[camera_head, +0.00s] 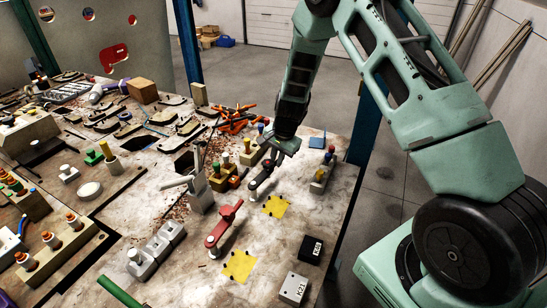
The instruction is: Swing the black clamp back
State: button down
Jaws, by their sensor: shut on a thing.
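My gripper (276,157) reaches down from above and is shut on the upper end of the black clamp. The fingers and wrist partly hide the place of contact. A red clamp (221,230) of similar shape lies nearer the camera, apart from my gripper.
Yellow patches (238,266) mark the table near the clamps. A white block (293,289) and a black block (310,250) sit at the near right. A fixture with coloured pegs (322,174) stands right of my gripper. Orange-handled tools (237,121) lie behind it.

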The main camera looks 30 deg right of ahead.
jog(key=shift+s+d+m, duration=0.15)
jog(key=shift+s+m, duration=0.25)
jog(key=shift+s, duration=0.05)
jog(key=s+m, duration=0.3)
jog(key=s+m+h, duration=0.1)
jog(key=s+m, duration=0.2)
jog(key=shift+s+d, duration=0.15)
jog(key=shift+s, duration=0.1)
jog(key=s+a+m, duration=0.1)
jog(key=m, duration=0.1)
jog(key=s+a+m+h, duration=0.1)
jog(key=s+m, duration=0.1)
jog(key=s+a+m, duration=0.1)
jog(key=s+m, duration=0.1)
jog(key=shift+s+r+p, duration=0.1)
jog(key=shift+s+p, duration=0.15)
jog(key=shift+p, duration=0.15)
jog(key=shift+s+a+m+g+h+p, duration=0.25)
jog(key=shift+s+a+m, duration=0.35)
jog(key=shift+m, duration=0.3)
jog(key=shift+s+a+m+g+h+p, duration=0.2)
jog(key=shift+s+a+m, duration=0.15)
jog(key=shift+a+m, duration=0.45)
jog(key=c, duration=1.5)
grip_release()
jog(key=shift+o, duration=0.2)
notch_tip(320, 180, up, 17)
jog(key=s+a+p, duration=0.2)
jog(key=p, duration=0.9)
jog(key=shift+a, duration=0.35)
